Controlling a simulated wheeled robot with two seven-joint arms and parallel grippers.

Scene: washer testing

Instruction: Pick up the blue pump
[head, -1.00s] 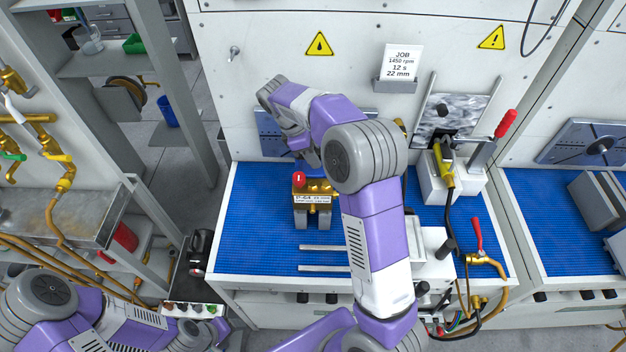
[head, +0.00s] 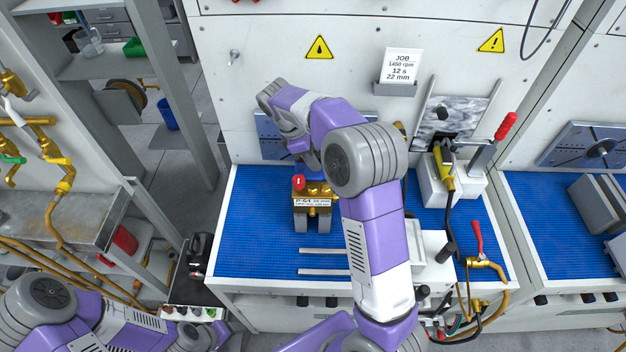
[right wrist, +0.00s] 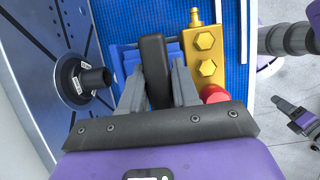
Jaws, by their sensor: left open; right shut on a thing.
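The blue pump (right wrist: 130,58) stands on the blue ribbed mat behind a brass block, close to the back wall. In the head view only a small blue part of the pump (head: 303,173) shows below my right arm. My right gripper (right wrist: 157,82) is over it with its two grey fingers on either side of the pump's upright black handle (right wrist: 154,66), shut on it. The lower pump is hidden. My left gripper (head: 205,336) is low at the left front, away from the pump; its fingers are hard to make out.
The brass block (head: 315,198) with a red knob (head: 298,183) and a label stands right beside the pump. A round-hubbed wall plate (right wrist: 95,78) is close by. A white fixture with a yellow handle (head: 444,167) stands to the right. The mat's left part (head: 250,225) is clear.

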